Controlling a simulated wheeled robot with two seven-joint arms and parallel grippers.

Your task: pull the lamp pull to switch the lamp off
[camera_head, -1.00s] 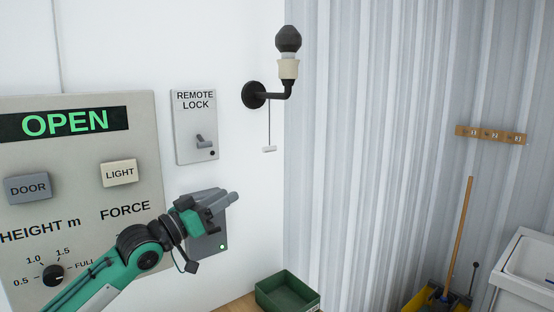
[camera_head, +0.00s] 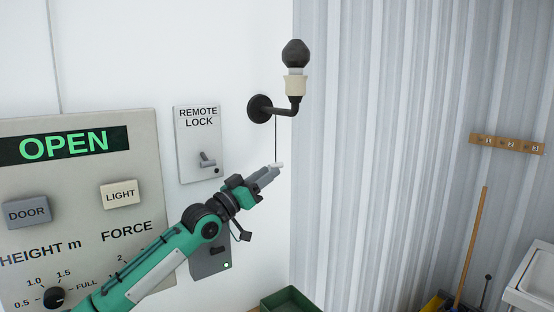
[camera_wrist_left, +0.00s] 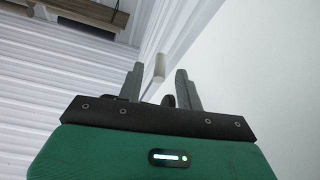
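The wall lamp (camera_head: 294,85) has a dark round bulb, a cream socket and a black bracket. Its thin cord (camera_head: 276,139) hangs from the bracket to a small white lamp pull (camera_head: 277,165). My left gripper (camera_head: 270,172) is at the pull, its fingertips overlapping it in the head view. In the left wrist view the pull (camera_wrist_left: 158,68) appears between the two grey fingers of my left gripper (camera_wrist_left: 160,84), with gaps on both sides. The fingers are open. My right gripper is in neither view.
A REMOTE LOCK switch plate (camera_head: 199,143) is on the wall left of the cord. A large control panel (camera_head: 143,173) reading OPEN is farther left. A green bin (camera_head: 288,301) stands below. A wooden rail (camera_head: 506,144) is on the corrugated wall.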

